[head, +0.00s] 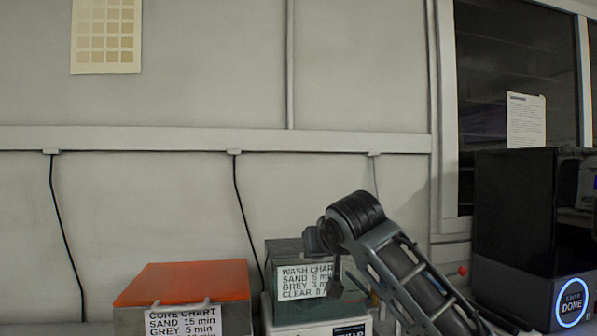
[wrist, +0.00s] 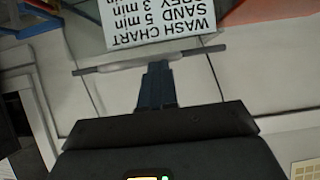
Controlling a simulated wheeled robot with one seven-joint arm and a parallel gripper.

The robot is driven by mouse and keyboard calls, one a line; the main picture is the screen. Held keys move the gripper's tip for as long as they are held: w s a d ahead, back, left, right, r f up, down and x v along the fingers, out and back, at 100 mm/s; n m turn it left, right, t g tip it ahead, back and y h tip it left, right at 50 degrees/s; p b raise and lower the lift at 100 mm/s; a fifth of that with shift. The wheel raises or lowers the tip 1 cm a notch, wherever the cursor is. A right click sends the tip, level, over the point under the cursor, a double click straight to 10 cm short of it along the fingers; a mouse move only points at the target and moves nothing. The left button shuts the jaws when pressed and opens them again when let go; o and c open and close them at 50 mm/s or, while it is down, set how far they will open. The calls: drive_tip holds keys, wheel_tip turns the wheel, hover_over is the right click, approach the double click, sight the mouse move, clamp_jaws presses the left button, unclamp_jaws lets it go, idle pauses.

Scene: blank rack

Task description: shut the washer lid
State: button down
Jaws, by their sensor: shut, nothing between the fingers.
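The washer (head: 316,331) stands low in the centre of the head view, a white base with a grey-green box-like part above it. A white wash chart label (head: 303,281) is on its front. The label also shows upside down in the wrist view (wrist: 157,18), beside a thin grey bar (wrist: 205,52). I cannot tell which part is the lid or how far it is open. My gripper (head: 335,287) is shut and empty in front of the washer, hiding part of it. Its fingertips (wrist: 157,66) appear at the bar; contact is unclear.
A box with an orange top (head: 185,281) and a cure chart label stands left of the washer. A black machine (head: 515,215) with a lit DONE ring stands at the right. Cables hang on the wall behind.

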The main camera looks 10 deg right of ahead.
drive_tip(key=shift+s+f+t+b, duration=0.1)
drive_tip(key=shift+f+t+b, duration=0.4)
drive_tip(key=shift+f, duration=0.45)
drive_tip(key=shift+s, duration=0.15)
